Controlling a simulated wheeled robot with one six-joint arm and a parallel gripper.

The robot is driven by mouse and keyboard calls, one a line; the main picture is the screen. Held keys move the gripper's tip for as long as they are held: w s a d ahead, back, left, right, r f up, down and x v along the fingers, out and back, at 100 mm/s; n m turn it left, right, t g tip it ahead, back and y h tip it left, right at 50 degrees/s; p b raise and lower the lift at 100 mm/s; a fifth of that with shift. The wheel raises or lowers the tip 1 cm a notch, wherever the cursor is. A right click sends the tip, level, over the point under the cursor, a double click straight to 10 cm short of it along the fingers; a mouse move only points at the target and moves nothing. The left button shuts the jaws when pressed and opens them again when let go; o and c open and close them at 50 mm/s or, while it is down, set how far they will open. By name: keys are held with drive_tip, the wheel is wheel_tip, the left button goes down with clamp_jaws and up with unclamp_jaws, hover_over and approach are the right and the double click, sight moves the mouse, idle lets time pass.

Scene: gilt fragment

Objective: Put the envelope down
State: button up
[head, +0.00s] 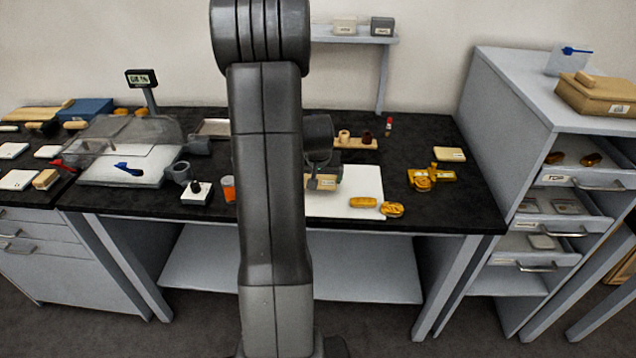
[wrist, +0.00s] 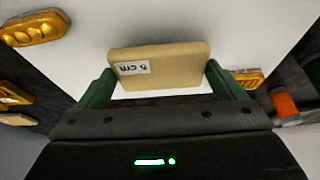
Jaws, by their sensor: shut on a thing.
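My gripper (wrist: 158,82) is shut on a tan, flat, block-like envelope (wrist: 165,64) with a white label that seems to read "5 cm". A green finger presses each end of it. In the head view, the envelope (head: 323,183) shows just right of my arm, over the white sheet (head: 345,184) on the black bench. Whether it touches the sheet I cannot tell. My arm hides part of the sheet and of the gripper.
An orange-brown jar (head: 229,189) stands left. A wooden holder (head: 356,143) stands behind. Bare bench (head: 455,205) shows at front right.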

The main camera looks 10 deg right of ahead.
drive_tip(key=shift+f, duration=1.15)
drive_tip(key=shift+f, duration=0.15)
drive_tip(key=shift+f, duration=0.1)
drive_tip(key=o, duration=0.7)
drive_tip(key=shift+r, duration=0.2)
drive_tip(key=shift+s+r, duration=0.1)
drive_tip(key=shift+r, duration=0.4)
drive_tip(key=v, duration=1.1)
drive_tip(key=shift+b, duration=0.3)
drive_tip(key=shift+f, duration=0.1)
